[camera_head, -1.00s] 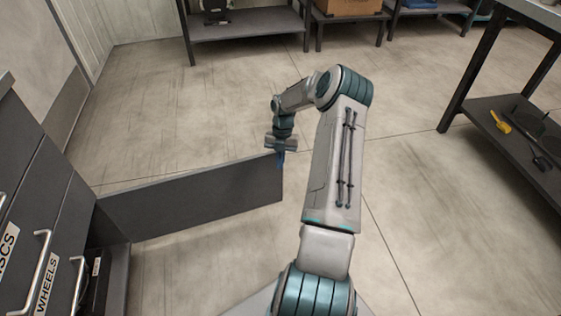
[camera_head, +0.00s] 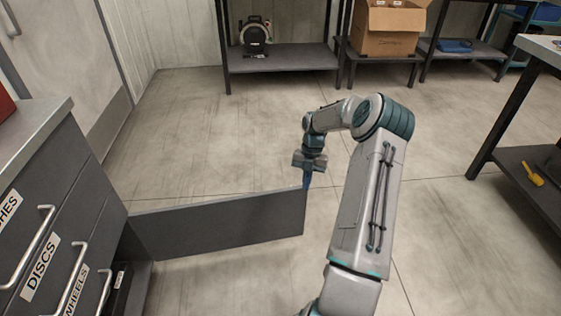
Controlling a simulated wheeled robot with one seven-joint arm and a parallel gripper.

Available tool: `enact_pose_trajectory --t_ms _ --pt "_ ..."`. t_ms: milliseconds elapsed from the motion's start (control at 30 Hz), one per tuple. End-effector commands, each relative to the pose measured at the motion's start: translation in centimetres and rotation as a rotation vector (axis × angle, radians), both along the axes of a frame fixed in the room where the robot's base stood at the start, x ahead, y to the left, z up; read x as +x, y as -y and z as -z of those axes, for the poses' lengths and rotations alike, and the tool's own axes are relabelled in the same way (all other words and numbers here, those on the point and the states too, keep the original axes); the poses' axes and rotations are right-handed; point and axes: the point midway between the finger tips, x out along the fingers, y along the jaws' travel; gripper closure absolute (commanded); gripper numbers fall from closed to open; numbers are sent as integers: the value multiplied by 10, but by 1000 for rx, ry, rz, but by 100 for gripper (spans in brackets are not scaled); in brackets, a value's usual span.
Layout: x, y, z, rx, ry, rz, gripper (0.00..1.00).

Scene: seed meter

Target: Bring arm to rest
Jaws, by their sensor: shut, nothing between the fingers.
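My arm shows in the head view, raised and bent at the elbow over the floor. My gripper (camera_head: 307,182) points down at the far end of the grey cabinet door (camera_head: 225,224). The door stands swung open, out from the cabinet at the left. My gripper is shut and empty. Its fingertips look close to the door's free end; I cannot tell whether they touch it.
The drawer cabinet (camera_head: 60,225) with labelled drawers stands at the left. A shelf unit (camera_head: 285,58), a cardboard box (camera_head: 388,30) and a low stand (camera_head: 385,65) are at the back. A dark workbench (camera_head: 530,165) is at the right. Open floor lies between.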

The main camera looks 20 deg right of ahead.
Motion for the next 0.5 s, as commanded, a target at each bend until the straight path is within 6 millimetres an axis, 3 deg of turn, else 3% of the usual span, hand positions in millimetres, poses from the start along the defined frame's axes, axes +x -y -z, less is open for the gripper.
enact_pose_trajectory --t_ms 167,267,367,500 --pt "1 -1 -5 -4 -1 5 100" --pt "1 -9 -23 -33 -8 37 100" --pt "1 -24 -60 -97 -22 115 100" --pt "-6 -54 -124 -218 -36 294 100"
